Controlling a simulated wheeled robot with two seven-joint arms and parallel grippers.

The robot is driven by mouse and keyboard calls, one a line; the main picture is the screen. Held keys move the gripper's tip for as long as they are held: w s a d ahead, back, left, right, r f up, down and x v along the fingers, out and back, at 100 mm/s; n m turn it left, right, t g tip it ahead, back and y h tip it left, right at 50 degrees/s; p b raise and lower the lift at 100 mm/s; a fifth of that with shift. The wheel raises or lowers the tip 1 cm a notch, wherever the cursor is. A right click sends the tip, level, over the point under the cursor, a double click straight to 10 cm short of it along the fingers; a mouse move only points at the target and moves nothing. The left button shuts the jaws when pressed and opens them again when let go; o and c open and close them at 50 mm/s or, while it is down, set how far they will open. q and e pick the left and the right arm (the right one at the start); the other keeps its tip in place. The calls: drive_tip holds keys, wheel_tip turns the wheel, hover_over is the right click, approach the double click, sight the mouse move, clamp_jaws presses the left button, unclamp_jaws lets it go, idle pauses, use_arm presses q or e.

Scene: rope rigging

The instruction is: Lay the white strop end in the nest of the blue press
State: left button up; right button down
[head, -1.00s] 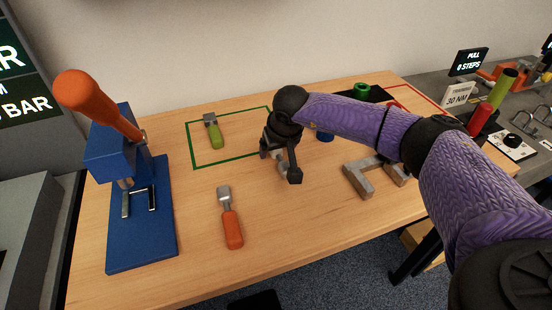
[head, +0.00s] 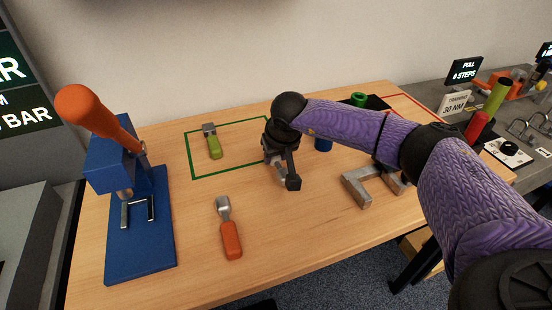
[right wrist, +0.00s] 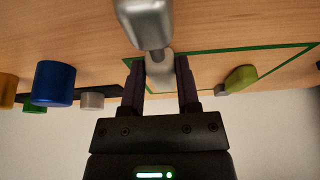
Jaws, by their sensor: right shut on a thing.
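The blue press (head: 160,225) stands at the left of the table, its orange lever (head: 95,113) raised to the upper left. Its nest (head: 137,212), a metal U-shape, sits on the base and looks empty. My right gripper (head: 283,172) is over the middle of the table, right of the press. In the right wrist view the fingers (right wrist: 159,78) are shut on the white strop end (right wrist: 158,66), with a silver metal part (right wrist: 148,22) beyond them. In the head view the gripper mostly hides this piece. My left gripper is not in view.
An orange-handled strop end (head: 230,232) lies between press and gripper. A green-handled one (head: 213,143) lies in a green-outlined area. Bare wood lies around the orange piece.

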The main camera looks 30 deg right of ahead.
wheel_tip(320, 180, up, 9)
drive_tip(key=p, duration=0.2)
drive_tip(key=shift+r+p, duration=0.15)
drive_tip(key=shift+p, duration=0.25)
use_arm(q)
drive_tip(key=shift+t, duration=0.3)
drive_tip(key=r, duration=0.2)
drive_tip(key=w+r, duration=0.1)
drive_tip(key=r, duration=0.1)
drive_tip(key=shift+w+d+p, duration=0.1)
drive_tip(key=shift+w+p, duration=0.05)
drive_tip(key=shift+p, duration=0.25)
use_arm(e)
drive_tip(key=s+a+r+n+y, duration=0.1)
drive_tip(key=s+a+n, duration=0.1)
drive_tip(key=s+a, duration=1.2)
drive_tip(key=shift+s+a+r+n, duration=0.2)
drive_tip(key=shift+s+a+n, duration=0.15)
drive_tip(key=shift+s, duration=0.15)
